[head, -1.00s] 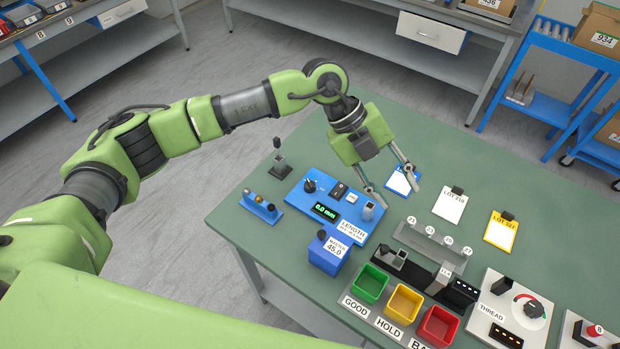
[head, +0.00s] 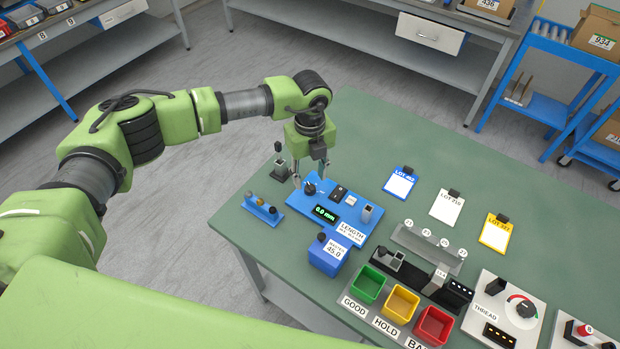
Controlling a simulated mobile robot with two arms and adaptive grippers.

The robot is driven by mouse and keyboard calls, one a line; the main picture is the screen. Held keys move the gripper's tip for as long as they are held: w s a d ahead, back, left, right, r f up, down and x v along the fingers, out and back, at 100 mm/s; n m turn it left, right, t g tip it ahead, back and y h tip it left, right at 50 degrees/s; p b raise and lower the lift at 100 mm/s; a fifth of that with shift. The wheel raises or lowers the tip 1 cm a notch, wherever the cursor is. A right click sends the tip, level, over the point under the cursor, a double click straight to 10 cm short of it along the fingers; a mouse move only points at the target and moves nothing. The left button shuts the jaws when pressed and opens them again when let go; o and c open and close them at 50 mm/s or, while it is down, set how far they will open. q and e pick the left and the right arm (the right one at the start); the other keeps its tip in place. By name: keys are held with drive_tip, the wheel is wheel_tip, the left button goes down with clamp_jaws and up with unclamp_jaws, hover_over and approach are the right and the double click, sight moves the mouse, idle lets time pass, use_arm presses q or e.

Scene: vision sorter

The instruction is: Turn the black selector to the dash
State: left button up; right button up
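The blue length gauge (head: 334,214) lies near the table's left edge, with a green display reading 0.0 mm. Its black selector (head: 309,189) is a small knob at the upper left corner of the panel. The dash and other marks beside the knob are too small to read. My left gripper (head: 309,179) points down over the knob, with its two fingers apart, one on each side. I cannot tell whether a finger touches it. My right gripper is not in view.
A blue MASTER 45.0 block (head: 328,254) stands in front of the gauge. A small blue rack (head: 262,210) and a dark stand (head: 281,168) are close on the left. Green, yellow and red bins (head: 434,326) stand at the front. The table's back is clear.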

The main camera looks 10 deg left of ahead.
sight(310, 186)
use_arm(q)
drive_tip(key=shift+f, duration=1.8)
clamp_jaws()
